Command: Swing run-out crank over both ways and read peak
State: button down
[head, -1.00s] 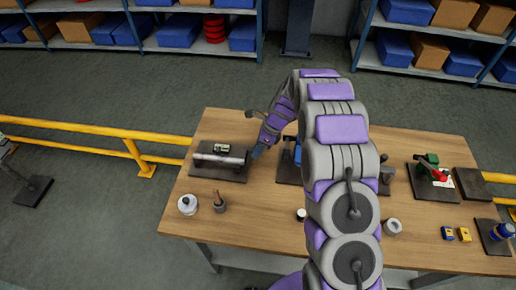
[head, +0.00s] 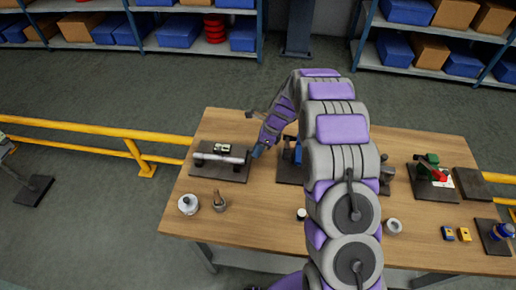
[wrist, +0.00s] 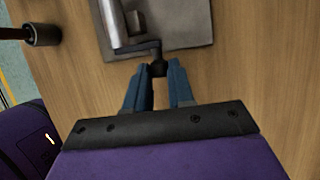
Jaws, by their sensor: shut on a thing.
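The run-out fixture is a silver shaft (head: 220,157) lying across a dark base plate (head: 233,177) at the left of the bench. A small pale-faced block, perhaps the gauge, (head: 223,145) sits behind the shaft; its reading is too small to make out. In the wrist view the shaft (wrist: 118,22) ends in a dark crank arm (wrist: 135,50) that reaches right to a small dark handle (wrist: 158,68). My gripper (wrist: 158,72), with blue fingers, is shut on this crank handle. In the head view my gripper (head: 258,151) is at the shaft's right end, and the handle is hidden.
My arm hides part of a blue fixture (head: 290,150) to the right. A green-and-red device (head: 431,168) is farther right. A yellow rail (head: 90,131) runs left.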

jog(key=shift+r, duration=0.1)
jog(key=shift+s+r+t, duration=0.1)
jog(key=shift+r+t, duration=0.15)
jog(key=shift+t, duration=0.15)
jog(key=shift+s+a+r+n+t+p, duration=0.1)
jog(key=shift+s+r+n+t+p, duration=0.25)
jog(key=shift+t, duration=0.45)
jog(key=shift+s+r+n+t+h+b, duration=0.15)
jog(key=shift+s+t+h+b, duration=0.2)
jog(key=shift+t, duration=0.35)
jog(key=shift+s+r+n+t+h+b, duration=0.15)
jog(key=shift+t+b, duration=0.3)
jog(key=shift+t, duration=0.25)
jog(key=c, duration=1)
grip_release()
jog(key=shift+w, duration=0.1)
